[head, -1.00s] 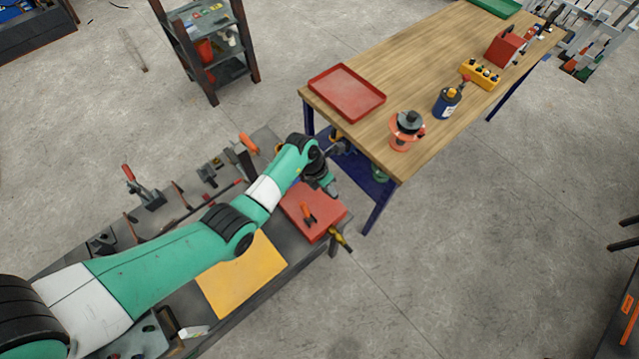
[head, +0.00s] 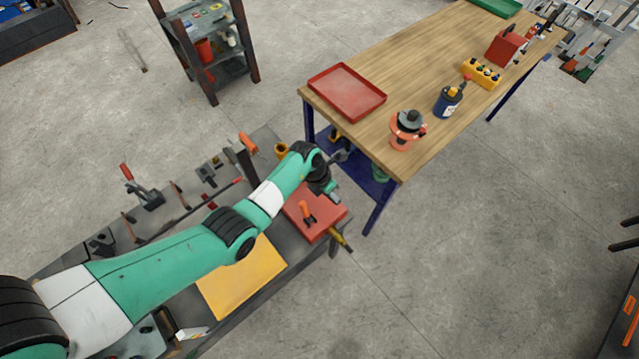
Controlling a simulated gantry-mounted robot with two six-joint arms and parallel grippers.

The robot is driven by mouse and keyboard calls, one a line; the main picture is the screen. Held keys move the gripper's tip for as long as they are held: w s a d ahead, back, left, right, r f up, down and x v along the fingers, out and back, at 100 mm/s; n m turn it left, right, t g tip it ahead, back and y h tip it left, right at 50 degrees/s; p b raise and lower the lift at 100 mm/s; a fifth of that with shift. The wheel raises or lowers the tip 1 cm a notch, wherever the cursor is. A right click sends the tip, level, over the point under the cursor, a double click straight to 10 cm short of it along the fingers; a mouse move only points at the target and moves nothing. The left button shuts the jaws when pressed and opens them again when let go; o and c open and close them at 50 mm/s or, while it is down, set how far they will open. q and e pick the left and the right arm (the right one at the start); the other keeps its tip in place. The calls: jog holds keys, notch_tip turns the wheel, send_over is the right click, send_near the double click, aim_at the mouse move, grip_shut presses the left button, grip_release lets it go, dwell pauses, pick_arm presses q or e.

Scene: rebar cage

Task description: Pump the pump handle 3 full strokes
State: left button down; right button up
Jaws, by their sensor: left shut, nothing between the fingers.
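My left arm reaches in from the left over the dark bench (head: 262,278). My left gripper (head: 343,156) is small and partly hidden by its wrist; it is shut and empty beside the left end of the wooden table. A red block (head: 325,222) with an orange handle-like piece (head: 306,211) lies just below my wrist, apart from the gripper as far as I can tell. I cannot tell for certain which thing is the pump handle. My right gripper is out of view.
The wooden table (head: 425,60) holds a red tray (head: 346,92), an orange item with a dark top (head: 406,130) and a blue can (head: 446,106). A yellow sheet (head: 240,277) and a red-handled clamp (head: 146,192) are on the bench.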

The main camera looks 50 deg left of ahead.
aim_at(334, 203)
pick_arm(q)
jog(key=shift+f, duration=0.15)
jog(key=shift+d+f+b, duration=0.25)
jog(key=shift+f+b, duration=0.1)
jog(key=shift+f, duration=0.2)
jog(key=shift+d+f+b, duration=0.15)
jog(key=shift+f+b, duration=0.25)
jog(key=shift+f, duration=0.35)
jog(key=shift+d+f+b, duration=0.1)
jog(key=shift+f+b, duration=0.35)
jog(key=shift+f, duration=0.15)
